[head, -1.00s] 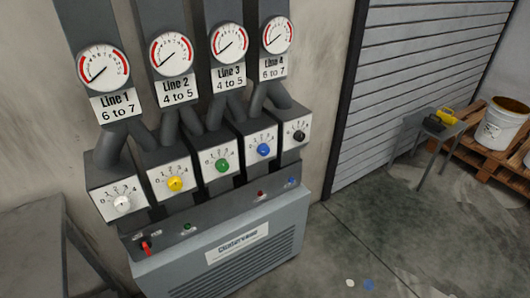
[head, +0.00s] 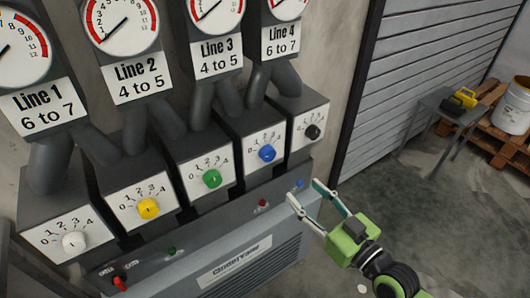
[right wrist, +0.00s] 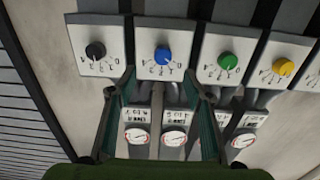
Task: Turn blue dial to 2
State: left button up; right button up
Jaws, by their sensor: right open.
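The blue dial (head: 267,153) is a round knob on the white face of a grey box, fourth from the left in the row, with a scale printed around it. Its pointer is too small to read surely. My right gripper (head: 303,190) is open and empty, below and right of the blue dial in the head view, apart from it. In the right wrist view, which is upside down, the blue dial (right wrist: 162,54) lies beyond and between the open fingertips (right wrist: 160,76). My left gripper is not in view.
The green dial (head: 211,179) and black dial (head: 312,131) flank the blue one; yellow (head: 148,209) and white (head: 74,242) dials are further left. Gauges (head: 121,22) stand above.

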aim_at(270, 157)
jog(key=x, duration=0.4)
jog(key=r+x, duration=0.1)
jog(key=x, duration=0.4)
jog(key=b+x, duration=0.1)
jog(key=x, duration=0.3)
jog(key=shift+a+r, duration=0.15)
jog(key=shift+a, duration=0.4)
jog(key=c, duration=1.1)
